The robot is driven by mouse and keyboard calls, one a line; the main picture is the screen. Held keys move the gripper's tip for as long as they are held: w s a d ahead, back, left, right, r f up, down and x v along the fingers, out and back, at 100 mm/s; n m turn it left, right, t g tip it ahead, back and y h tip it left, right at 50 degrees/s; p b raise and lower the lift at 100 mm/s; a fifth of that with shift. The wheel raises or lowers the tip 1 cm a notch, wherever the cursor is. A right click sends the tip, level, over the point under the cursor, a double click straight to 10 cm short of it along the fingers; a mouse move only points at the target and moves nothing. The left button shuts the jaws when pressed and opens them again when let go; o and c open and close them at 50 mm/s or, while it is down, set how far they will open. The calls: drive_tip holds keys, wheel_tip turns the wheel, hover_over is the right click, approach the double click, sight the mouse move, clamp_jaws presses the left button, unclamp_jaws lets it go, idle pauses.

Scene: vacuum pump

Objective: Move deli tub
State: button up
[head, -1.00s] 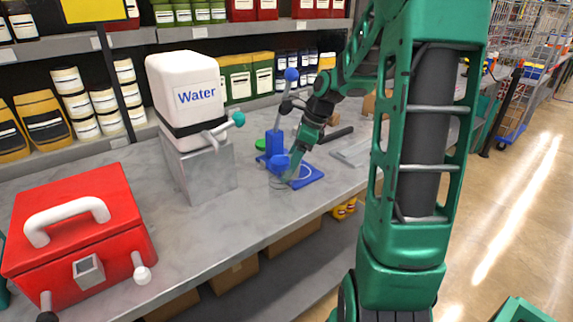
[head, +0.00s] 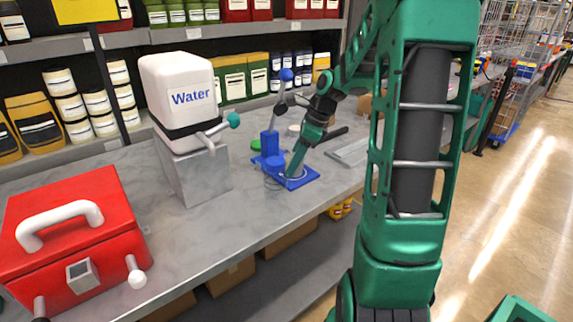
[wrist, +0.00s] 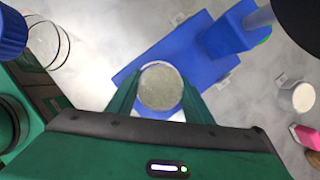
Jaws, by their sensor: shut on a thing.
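The deli tub appears as a round, greyish, open-looking tub with a pale rim (wrist: 160,87) between my fingers in the wrist view. My gripper (wrist: 158,95) is shut on it. In the head view, my gripper (head: 295,172) is low over the flat blue base plate (head: 308,181) of the vacuum pump, with the tub mostly hidden. I cannot tell whether the tub touches the plate. The pump's blue post (head: 269,143) stands just behind. Clear round outlines (wrist: 47,45) of a transparent vessel lie left of the plate.
A white water jug (head: 180,92) sits on a metal block to the left. A red box with a white handle (head: 75,235) stands at near left. A green disc (head: 256,145) and a metal tray (head: 350,152) lie near the pump. The counter's front edge is close.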

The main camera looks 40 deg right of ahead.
drive_tip(key=o, duration=1.3)
drive_tip(key=shift+r, duration=0.1)
drive_tip(key=v, duration=1)
drive_tip(key=shift+d+r, duration=0.15)
drive_tip(key=shift+r, duration=0.05)
drive_tip(key=s+a+f+n+g+h, duration=0.1)
drive_tip(key=s+a+f+n, duration=0.1)
drive_tip(key=s+n, duration=0.4)
drive_tip(key=s+a+f+n+g+h, duration=0.1)
drive_tip(key=s+a+f+n, duration=0.2)
drive_tip(key=s+n, duration=0.4)
drive_tip(key=s+a+f+n+g+h, duration=0.1)
drive_tip(key=s+a+f+n, duration=0.1)
drive_tip(key=s+n, duration=0.5)
drive_tip(key=shift+s+a+f, duration=0.1)
drive_tip(key=shift+s+a, duration=0.2)
drive_tip(key=shift+s, duration=0.7)
drive_tip(key=shift+s+a+f, duration=0.15)
drive_tip(key=shift+s+a, duration=0.15)
drive_tip(key=shift+s, duration=0.7)
drive_tip(key=shift+s+a+f, duration=0.1)
drive_tip(key=shift+s+a, duration=0.2)
drive_tip(key=shift+s, duration=0.65)
